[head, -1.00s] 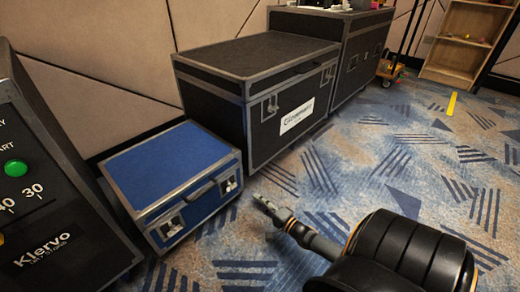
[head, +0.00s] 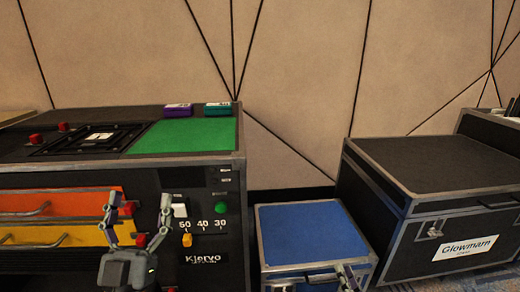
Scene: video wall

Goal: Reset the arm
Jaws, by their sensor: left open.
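My left gripper (head: 139,203) is raised at the lower left of the head view. Its two fingers point up and are spread apart, with nothing between them. It is in front of the black console (head: 215,265), overlapping the orange drawer (head: 75,203) and yellow drawer (head: 75,235). I cannot tell whether it touches the console. A small grey shape shows at the bottom edge, in front of the blue-topped case (head: 312,232).
The console top holds a green panel (head: 185,135), a black framed recess (head: 95,139), a purple box (head: 177,110) and a teal box (head: 217,108). A green button (head: 220,208) and sliders are on its front. A larger black case (head: 440,165) stands right.

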